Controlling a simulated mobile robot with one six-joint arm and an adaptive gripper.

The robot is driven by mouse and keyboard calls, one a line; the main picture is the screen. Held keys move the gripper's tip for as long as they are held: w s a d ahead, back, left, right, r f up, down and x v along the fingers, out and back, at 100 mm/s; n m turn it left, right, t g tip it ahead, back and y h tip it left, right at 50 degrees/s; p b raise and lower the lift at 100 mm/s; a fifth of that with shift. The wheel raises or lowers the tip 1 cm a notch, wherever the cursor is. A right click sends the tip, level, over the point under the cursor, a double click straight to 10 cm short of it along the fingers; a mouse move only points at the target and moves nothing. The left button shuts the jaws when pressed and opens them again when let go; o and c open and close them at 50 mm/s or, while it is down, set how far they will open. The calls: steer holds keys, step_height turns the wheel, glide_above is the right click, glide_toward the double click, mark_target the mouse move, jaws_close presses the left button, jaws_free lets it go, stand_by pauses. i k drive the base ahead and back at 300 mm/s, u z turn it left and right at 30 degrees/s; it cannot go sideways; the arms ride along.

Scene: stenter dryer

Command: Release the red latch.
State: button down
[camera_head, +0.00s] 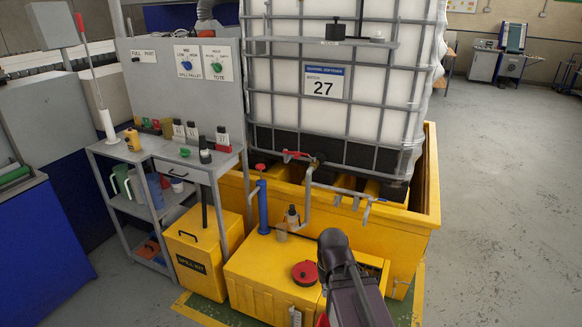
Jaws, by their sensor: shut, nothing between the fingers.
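The small red handle (296,155) at the outlet valve of the white tote (280,75) looks like the red latch. It lies about level against the lower front of the tote's cage, left of the dark valve body. My dark arm reaches up from the bottom edge, right of the middle, well below and apart from the red handle. I cannot make out the gripper's fingers in this view. A red patch beside my arm at the bottom edge is too cut off to identify.
A yellow bund (431,190) surrounds the tote's base. In front are a yellow box (255,285) with a red cap (305,272), a blue hand pump (262,208) and a bottle (292,217). A grey bench (160,150) and spill kit (200,245) stand left. The right floor is clear.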

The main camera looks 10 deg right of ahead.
mark_target(296, 155)
steer(key=k, duration=1)
steer(key=u, duration=0.55)
steer(key=i, duration=2.45)
steer(key=z, duration=0.4)
